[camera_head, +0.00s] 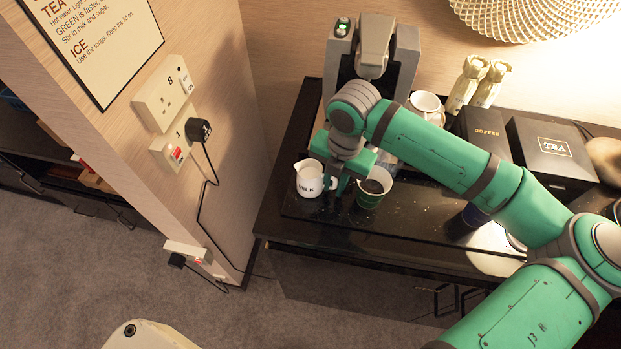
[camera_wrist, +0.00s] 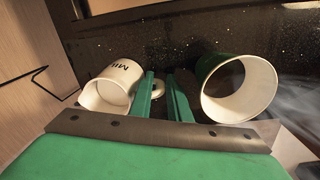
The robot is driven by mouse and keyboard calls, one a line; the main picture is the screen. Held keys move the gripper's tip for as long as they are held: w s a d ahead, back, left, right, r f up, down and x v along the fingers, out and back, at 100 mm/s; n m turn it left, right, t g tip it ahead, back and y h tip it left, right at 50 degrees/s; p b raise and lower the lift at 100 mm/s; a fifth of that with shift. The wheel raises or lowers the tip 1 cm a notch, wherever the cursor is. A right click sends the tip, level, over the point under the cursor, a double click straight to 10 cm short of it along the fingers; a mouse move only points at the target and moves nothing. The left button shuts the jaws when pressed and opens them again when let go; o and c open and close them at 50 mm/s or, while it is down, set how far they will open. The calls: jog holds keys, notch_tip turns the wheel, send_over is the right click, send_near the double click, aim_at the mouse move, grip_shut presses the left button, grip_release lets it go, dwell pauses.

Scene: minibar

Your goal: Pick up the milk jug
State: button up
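The white milk jug (camera_head: 309,180), lettered "MILK", stands upright on the dark counter tray. It also shows at the left in the wrist view (camera_wrist: 108,88). My gripper (camera_head: 338,184) is low beside the jug's right side, between it and a green paper cup (camera_head: 371,190). In the wrist view the two green fingers (camera_wrist: 164,92) are apart. A small cream piece, which looks like part of the jug's handle (camera_wrist: 158,88), shows between them, nearer the left finger. The rest of the handle is hidden by the fingers.
The green cup stands close to the right finger (camera_wrist: 238,90). A coffee machine (camera_head: 373,50) stands behind. A white cup (camera_head: 425,104), a coffee box (camera_head: 483,132) and a tea box (camera_head: 553,152) lie back right. A wall with sockets (camera_head: 165,95) is at left.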

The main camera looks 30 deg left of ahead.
jog(key=shift+f, duration=0.35)
jog(key=shift+c, duration=0.2)
grip_shut()
dwell(1.0)
